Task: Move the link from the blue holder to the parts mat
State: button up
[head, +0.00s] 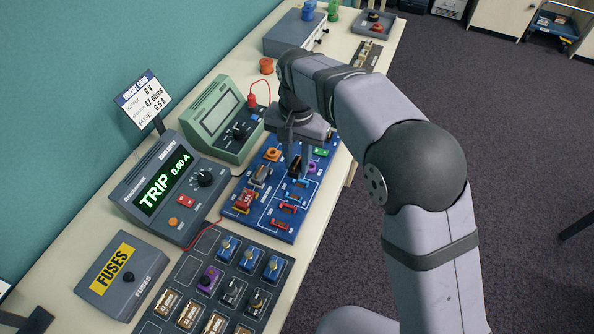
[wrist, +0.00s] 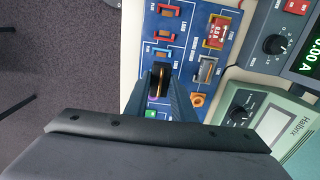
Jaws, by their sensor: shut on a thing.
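My gripper (head: 291,174) is over the blue board and shut on a small dark piece, the link (head: 295,166). In the wrist view the two fingers (wrist: 160,96) flank the link (wrist: 161,76), which is dark with a yellowish edge. The blue holder (head: 293,197) is on the board just in front of the gripper; it also shows in the wrist view (wrist: 158,52), apart from the link and looking empty. I cannot tell how high the link is above the board. The dark grey parts mat (head: 193,268) lies at the near end of the table with several parts in its cells.
The blue board (head: 246,214) carries red holders and other components. Left of it stand the power supply (head: 160,190) reading TRIP, a green meter (head: 218,115) and a fuse box (head: 124,275). Red leads run between them. The table's right edge is close.

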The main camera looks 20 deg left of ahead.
aim_at(297, 162)
jog(key=shift+r, duration=0.5)
jog(key=shift+r+p, duration=1.4)
jog(key=shift+p, duration=0.3)
jog(key=s+a+f+b, duration=0.2)
jog(key=s+a, duration=0.5)
jog(key=s, duration=0.3)
jog(key=s+a+f+b, duration=0.2)
jog(key=s+a, duration=0.6)
jog(key=s, duration=0.3)
jog(key=shift+s+f+b, duration=0.2)
jog(key=shift+s+b, duration=0.05)
jog(key=shift+b, duration=0.05)
jog(key=shift+a, duration=0.1)
